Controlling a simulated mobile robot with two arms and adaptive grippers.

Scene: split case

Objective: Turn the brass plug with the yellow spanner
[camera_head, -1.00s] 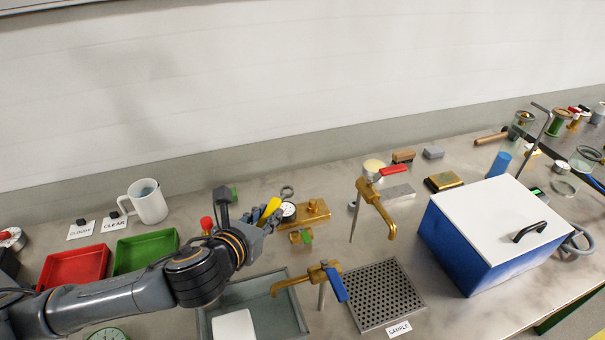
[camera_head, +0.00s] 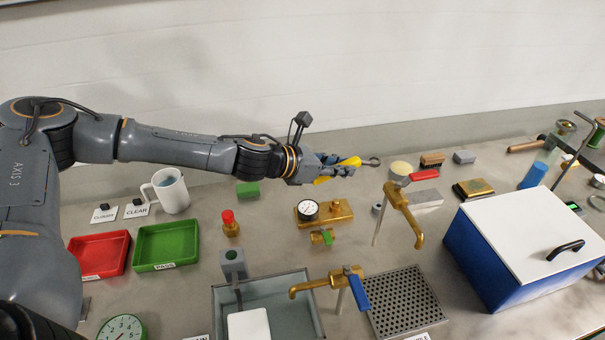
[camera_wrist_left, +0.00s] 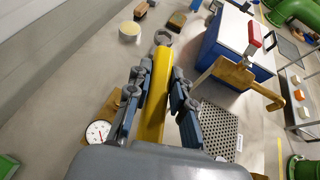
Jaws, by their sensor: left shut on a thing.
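My left gripper (camera_head: 335,170) is shut on the yellow spanner (camera_head: 350,161) and holds it up near the wall side of the bench. In the left wrist view the yellow handle (camera_wrist_left: 155,95) lies between the two fingers, and its grey ring end (camera_wrist_left: 163,37) points away from me. The brass plug (camera_head: 336,205) appears as a small round knob on top of a brass block (camera_head: 345,215) with a white dial gauge (camera_head: 308,209). The spanner is apart from the plug, beyond it and to its right in the head view. In the wrist view the fingers partly hide the block.
A brass tap with a red lever (camera_head: 402,205) stands right of the block. A blue-lever tap (camera_head: 325,281) stands before it, by the sink (camera_head: 300,310). A blue box with a white lid (camera_head: 530,230) fills the right. A red-capped bottle (camera_head: 231,224) stands left.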

